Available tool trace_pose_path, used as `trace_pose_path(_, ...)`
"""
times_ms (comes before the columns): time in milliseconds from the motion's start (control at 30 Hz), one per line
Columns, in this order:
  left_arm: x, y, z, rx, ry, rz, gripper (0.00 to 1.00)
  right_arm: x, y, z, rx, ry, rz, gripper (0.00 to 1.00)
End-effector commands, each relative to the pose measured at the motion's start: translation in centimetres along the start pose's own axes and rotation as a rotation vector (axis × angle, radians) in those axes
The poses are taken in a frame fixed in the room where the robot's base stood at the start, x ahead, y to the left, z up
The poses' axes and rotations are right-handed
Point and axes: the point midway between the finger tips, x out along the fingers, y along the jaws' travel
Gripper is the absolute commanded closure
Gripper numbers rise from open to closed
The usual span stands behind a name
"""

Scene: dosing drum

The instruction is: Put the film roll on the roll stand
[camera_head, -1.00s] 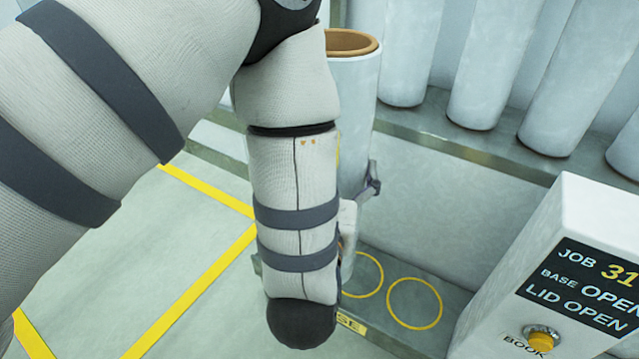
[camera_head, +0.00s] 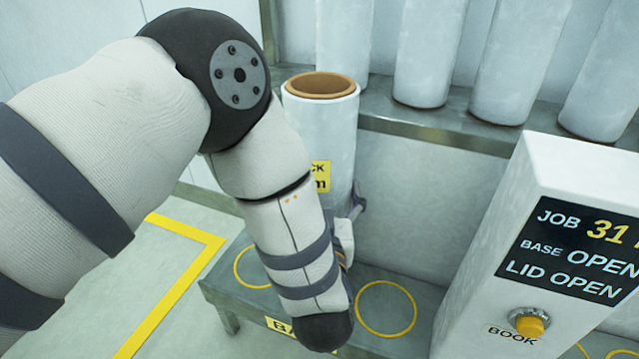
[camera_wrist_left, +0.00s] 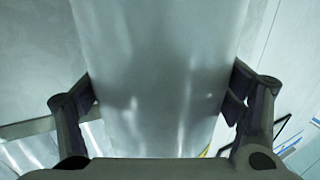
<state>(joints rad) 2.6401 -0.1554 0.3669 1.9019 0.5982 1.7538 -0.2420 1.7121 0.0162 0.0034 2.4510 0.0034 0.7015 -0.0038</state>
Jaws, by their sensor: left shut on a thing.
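The film roll (camera_head: 320,120) is a white upright cylinder with a brown core at its open top and a yellow label, partly behind my left arm in the head view. My left gripper (camera_wrist_left: 163,92) is shut around it, one finger on each side of the roll (camera_wrist_left: 160,45) in the wrist view. In the head view a dark finger shows at the roll's right side. A low metal bench (camera_head: 222,288) with yellow circles and a yellow label stands below; it may be the roll stand. The roll's lower end is hidden, so I cannot tell whether it touches the bench. My right gripper is out of view.
Several white rolls (camera_head: 430,50) stand on a metal shelf (camera_head: 445,122) at the back. A white box (camera_head: 560,155) with a black sign and a yellow button (camera_head: 529,322) is at the right. A yellow floor line (camera_head: 185,285) runs at the left.

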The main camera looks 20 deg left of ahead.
Motion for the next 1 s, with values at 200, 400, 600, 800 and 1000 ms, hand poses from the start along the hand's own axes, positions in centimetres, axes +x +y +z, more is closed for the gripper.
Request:
trace_pose_path(200,0.1,0.0,-0.4,-0.003,0.013,-0.001,0.76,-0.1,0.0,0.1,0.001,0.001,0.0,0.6)
trace_pose_path(400,0.0,0.0,0.0,0.0,0.002,0.0,0.0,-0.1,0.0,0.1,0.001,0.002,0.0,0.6)
trace_pose_path(600,0.0,0.0,0.1,0.0,0.002,0.0,0.0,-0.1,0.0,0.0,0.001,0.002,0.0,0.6)
trace_pose_path(800,-0.9,0.0,-0.5,0.001,0.001,0.001,0.0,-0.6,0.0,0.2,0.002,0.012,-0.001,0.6)
trace_pose_path(1000,-5.6,0.0,-0.9,0.001,0.002,0.002,0.0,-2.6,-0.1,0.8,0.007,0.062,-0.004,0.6)
